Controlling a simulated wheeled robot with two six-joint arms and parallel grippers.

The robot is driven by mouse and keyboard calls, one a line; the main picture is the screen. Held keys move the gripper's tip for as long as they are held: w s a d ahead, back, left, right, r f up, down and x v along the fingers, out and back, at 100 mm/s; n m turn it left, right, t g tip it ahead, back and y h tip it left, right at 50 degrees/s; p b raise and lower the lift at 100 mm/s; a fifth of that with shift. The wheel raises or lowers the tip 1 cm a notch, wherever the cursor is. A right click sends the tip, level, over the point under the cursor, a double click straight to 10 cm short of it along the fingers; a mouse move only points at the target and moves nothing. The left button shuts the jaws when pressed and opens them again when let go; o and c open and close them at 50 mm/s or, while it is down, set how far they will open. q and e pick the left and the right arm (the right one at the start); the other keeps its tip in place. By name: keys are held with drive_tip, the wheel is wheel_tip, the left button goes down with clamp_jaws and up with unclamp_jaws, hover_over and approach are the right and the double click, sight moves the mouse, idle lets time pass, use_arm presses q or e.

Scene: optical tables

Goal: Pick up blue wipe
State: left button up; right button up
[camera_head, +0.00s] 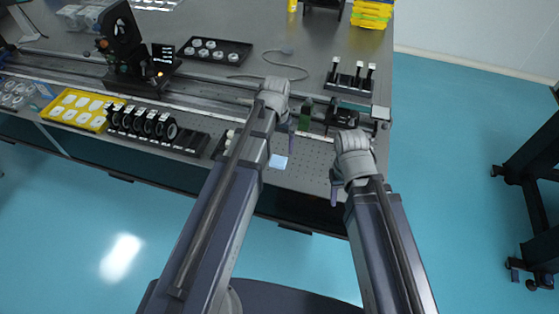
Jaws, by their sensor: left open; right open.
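The blue wipe (278,162) is a small, flat, light-blue square lying on the perforated table top near its front edge. My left gripper (291,131) is just above and slightly right of the wipe in the picture, apart from it, open and empty. My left arm passes close along the wipe's left side. My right gripper (335,192) is open and empty, further right at the table's front edge. The fine gap between the fingers of both grippers is too small to see clearly.
A green-and-black part (306,113) and a black mount (345,118) stand behind the wipe. A rail runs along the table (310,160). Left are a row of black lens mounts (143,122), a yellow tray (75,128) and a black tray (236,62). The table top right of the wipe is clear.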

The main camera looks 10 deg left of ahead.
sight(278, 161)
use_arm(q)
drive_tip(key=shift+w+d+f+b, duration=0.1)
drive_tip(key=shift+d+f+b, duration=0.05)
drive_tip(key=shift+f+b, duration=3.55)
drive_tip(key=c, duration=1.3)
drive_tip(key=shift+p, duration=0.3)
wheel_tip(278, 161, up, 10)
drive_tip(key=p, duration=1)
